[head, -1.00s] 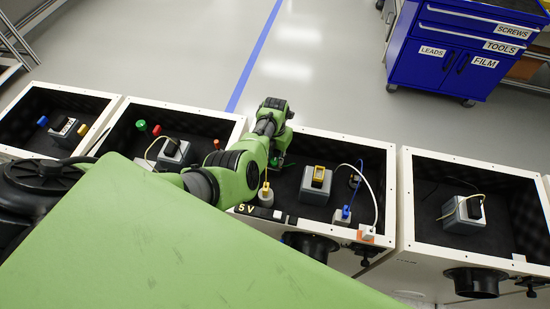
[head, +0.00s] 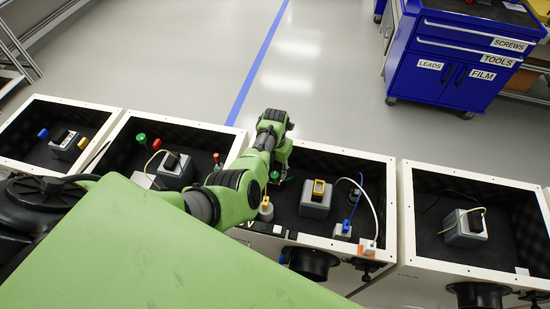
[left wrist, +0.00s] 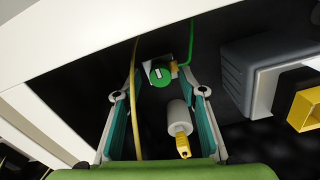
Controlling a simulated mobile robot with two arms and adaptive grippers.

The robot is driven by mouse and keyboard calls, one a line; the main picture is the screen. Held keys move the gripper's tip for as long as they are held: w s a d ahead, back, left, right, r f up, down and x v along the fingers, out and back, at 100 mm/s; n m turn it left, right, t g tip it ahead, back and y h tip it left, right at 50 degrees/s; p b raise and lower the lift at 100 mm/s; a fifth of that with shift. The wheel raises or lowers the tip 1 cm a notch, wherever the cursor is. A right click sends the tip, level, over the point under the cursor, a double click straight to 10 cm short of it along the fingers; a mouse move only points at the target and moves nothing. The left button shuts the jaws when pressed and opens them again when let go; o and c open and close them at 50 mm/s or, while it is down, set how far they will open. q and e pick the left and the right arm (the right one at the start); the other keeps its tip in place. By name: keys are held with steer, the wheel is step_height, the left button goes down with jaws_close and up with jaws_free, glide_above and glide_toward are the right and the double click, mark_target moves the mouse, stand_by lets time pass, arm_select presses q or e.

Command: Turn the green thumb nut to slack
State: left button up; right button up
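The green thumb nut (left wrist: 160,73) shows in the left wrist view as a round green disc with a pale bar across it, beside a light bracket. My left gripper (left wrist: 160,75) is open, with its fingertips on either side of the nut and small gaps to it. In the head view the left gripper (head: 277,172) reaches down into the left part of an open white-rimmed box; the arm and fingers largely hide the nut there. My right gripper is not in view.
A white cylinder with a yellow plug (left wrist: 181,138) stands between the fingers, nearer the palm. A yellow cable runs by the left finger. A grey block with a yellow-framed top (head: 317,198) stands to the right. The box rim (head: 350,153) surrounds them; similar boxes stand alongside.

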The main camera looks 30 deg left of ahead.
mark_target(275, 174)
arm_select(q)
step_height(275, 174, up, 11)
steer(key=shift+f, duration=0.2)
stand_by(0.6)
